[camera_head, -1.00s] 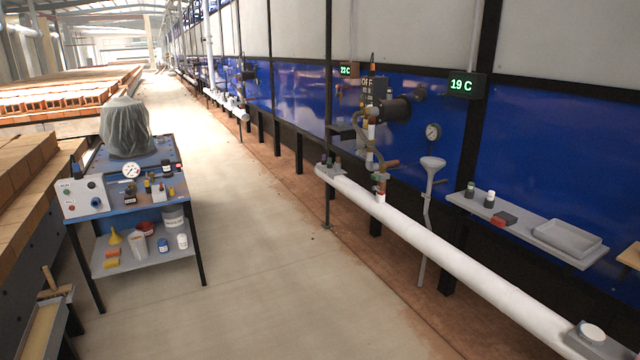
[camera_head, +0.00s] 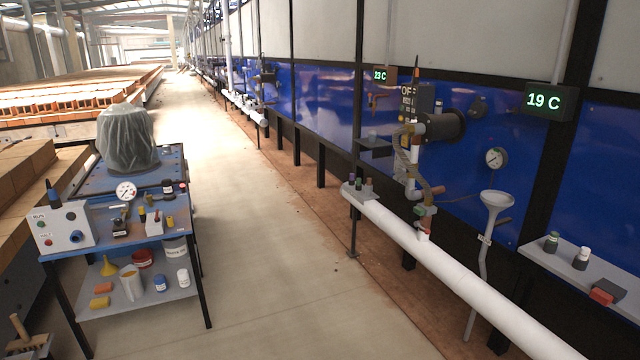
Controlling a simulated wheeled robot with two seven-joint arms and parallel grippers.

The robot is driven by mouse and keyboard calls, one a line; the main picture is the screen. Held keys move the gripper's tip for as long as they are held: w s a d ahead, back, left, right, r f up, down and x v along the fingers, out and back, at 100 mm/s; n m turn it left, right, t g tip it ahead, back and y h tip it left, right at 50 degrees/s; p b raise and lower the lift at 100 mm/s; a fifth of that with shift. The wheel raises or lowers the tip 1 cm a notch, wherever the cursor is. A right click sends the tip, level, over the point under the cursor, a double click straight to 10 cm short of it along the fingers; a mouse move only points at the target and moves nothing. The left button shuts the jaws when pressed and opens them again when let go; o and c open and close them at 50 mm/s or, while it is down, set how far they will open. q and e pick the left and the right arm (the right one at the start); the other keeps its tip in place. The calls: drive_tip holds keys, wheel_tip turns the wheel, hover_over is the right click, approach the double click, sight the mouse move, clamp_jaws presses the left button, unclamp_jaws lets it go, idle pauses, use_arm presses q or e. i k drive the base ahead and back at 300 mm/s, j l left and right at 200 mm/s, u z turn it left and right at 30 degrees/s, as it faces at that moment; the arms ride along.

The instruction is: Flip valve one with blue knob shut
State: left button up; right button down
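No valve marked as one can be made out, and no lettering for it is readable from here. A pipe assembly with fittings (camera_head: 415,165) stands above the white pipe (camera_head: 450,270) along the blue wall, at right of centre. A small green and red fitting (camera_head: 425,211) sits low on it. Neither of my grippers is in view.
The cart (camera_head: 130,235) at left carries a gauge, a covered object and several containers. A clear concrete aisle (camera_head: 270,270) runs between it and the wall pipe. A funnel on a stand (camera_head: 496,205) and a wall shelf (camera_head: 590,266) are at right. Brick stacks line the left.

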sight(403, 171)
drive_tip(key=i+l, duration=0.15)
drive_tip(key=i, duration=1.6)
drive_tip(key=i+l+z, duration=0.1)
drive_tip(key=i, duration=1.65)
